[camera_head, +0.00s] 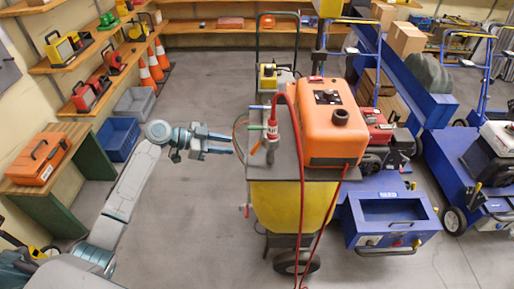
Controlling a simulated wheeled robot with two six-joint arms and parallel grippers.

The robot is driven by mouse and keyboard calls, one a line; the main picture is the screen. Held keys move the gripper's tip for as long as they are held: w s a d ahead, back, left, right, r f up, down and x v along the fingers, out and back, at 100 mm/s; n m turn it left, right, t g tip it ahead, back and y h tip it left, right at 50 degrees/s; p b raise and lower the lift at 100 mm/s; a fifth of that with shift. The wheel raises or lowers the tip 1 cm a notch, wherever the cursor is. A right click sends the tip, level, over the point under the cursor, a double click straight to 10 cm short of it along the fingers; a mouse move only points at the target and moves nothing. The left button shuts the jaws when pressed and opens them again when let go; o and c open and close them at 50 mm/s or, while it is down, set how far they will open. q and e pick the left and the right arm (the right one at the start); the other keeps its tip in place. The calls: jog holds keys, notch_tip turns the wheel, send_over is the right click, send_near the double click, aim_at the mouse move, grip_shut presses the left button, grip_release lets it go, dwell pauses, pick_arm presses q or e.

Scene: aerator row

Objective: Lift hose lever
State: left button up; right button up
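The aerator nearest me has a yellow body (285,205), a dark top plate and an orange tank (335,125). A red hose (301,175) arches over it. A red upright fitting (272,128) stands at the plate's left edge. Small levers stick out left there: a blue one (259,107), a green one (256,127) and an orange-red one (255,149). I cannot tell which is the hose lever. My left gripper (232,144) is open and empty. Its fingertips point right, just left of these levers, apparently apart from them. My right gripper is not in view.
Blue machines with engines (470,165) stand close on the right. Wall shelves (65,55) with tools, traffic cones (155,65), a blue bin (118,138) and a bench with an orange case (40,158) line the left. The grey floor between is clear.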

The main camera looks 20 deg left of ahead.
aim_at(255, 149)
pick_arm(q)
jog(key=p+x, duration=0.4)
jog(key=x, duration=0.6)
jog(key=shift+r, duration=0.15)
jog(key=shift+w+d+f, duration=0.1)
jog(key=shift+d+f, duration=0.15)
jog(key=shift+d, duration=0.05)
jog(key=shift+c, duration=0.2)
grip_shut()
